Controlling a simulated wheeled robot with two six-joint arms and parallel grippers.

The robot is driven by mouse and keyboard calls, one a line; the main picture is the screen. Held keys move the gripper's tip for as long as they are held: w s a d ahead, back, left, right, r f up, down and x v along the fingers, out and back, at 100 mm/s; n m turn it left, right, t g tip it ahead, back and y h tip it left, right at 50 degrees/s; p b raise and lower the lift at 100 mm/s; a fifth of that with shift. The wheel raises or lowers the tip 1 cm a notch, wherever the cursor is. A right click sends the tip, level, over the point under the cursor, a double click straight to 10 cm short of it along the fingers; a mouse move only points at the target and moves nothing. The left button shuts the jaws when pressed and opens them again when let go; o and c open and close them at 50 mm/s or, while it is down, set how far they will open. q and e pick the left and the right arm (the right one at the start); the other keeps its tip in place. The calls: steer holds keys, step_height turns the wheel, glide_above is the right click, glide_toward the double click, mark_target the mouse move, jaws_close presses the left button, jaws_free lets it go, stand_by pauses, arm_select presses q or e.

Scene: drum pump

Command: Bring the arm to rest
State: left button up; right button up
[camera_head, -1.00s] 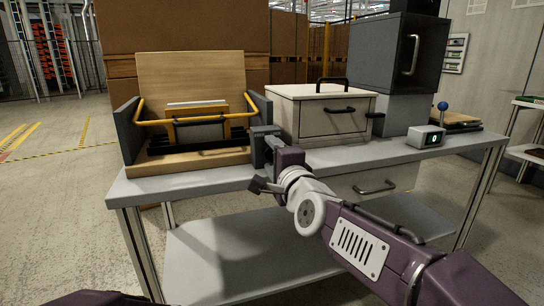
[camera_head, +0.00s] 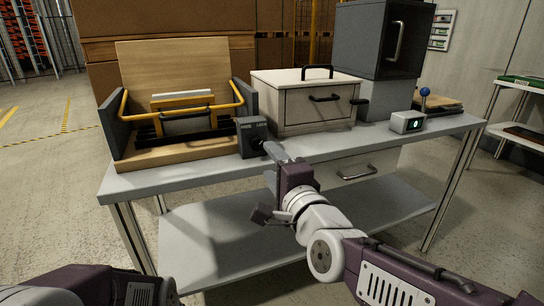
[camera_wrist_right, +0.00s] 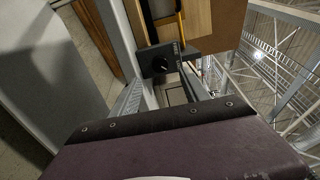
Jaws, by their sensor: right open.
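My right gripper (camera_head: 274,166) is open and empty in the head view, just off the bench's front edge. A small dark box with a round knob (camera_head: 251,137) stands behind it on the bench, beside the wooden press-like stand. A gap shows between gripper and box. In the right wrist view, the dark box (camera_wrist_right: 161,61) lies beyond the gripper's fingers, with nothing held between them. A purple link of my left arm shows at the bottom left of the head view; its gripper is out of sight.
The floor before the bench is clear.

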steer(key=w+d+m+h+p, duration=0.1)
steer(key=w+d+h+p, duration=0.15)
steer(key=d+p, duration=0.2)
steer(key=d+f+n+g+h+p, duration=0.2)
steer(key=d+f+g+p, duration=0.35)
steer(key=f, duration=0.65)
steer(key=s+d+f+n+g, duration=0.3)
steer(key=s+f+n+g, duration=0.25)
steer(key=s+f, duration=0.35)
steer(key=s+d+f+n+g, duration=0.2)
steer(key=s+f+n+g, duration=0.4)
steer(key=s, duration=0.5)
step_height(320, 180, up, 37)
steer(key=n+t+p, duration=0.1)
steer(key=n+p, duration=0.1)
steer(key=p, duration=3.5)
steer(key=shift+h, duration=0.45)
